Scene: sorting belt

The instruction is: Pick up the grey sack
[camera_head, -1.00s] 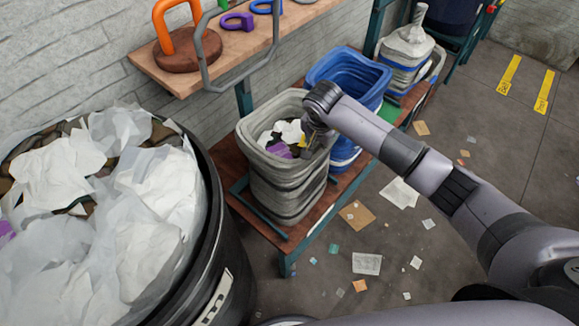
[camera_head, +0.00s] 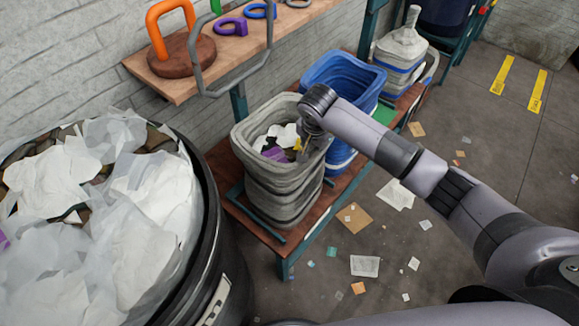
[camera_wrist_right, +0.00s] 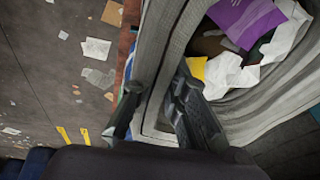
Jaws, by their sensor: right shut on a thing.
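The grey sack (camera_head: 283,190) is an open, ribbed, box-like container standing upright on a low reddish bench. Crumpled white paper and purple and yellow scraps show inside it. My right gripper (camera_head: 306,146) is at the right side of its rim, shut on the sack's wall. In the right wrist view my right gripper (camera_wrist_right: 156,92) has one dark finger on each side of the grey sack's rim (camera_wrist_right: 160,60). The fingertips are partly hidden in the head view. My left gripper is not in view.
A blue sack (camera_head: 350,75) stands right behind the grey one, and a white-grey sack (camera_head: 402,48) stands farther back. A wooden shelf (camera_head: 225,45) with coloured weights overhangs at the upper left. A large black bin (camera_head: 212,225) full of paper stands at the left. Scraps litter the floor.

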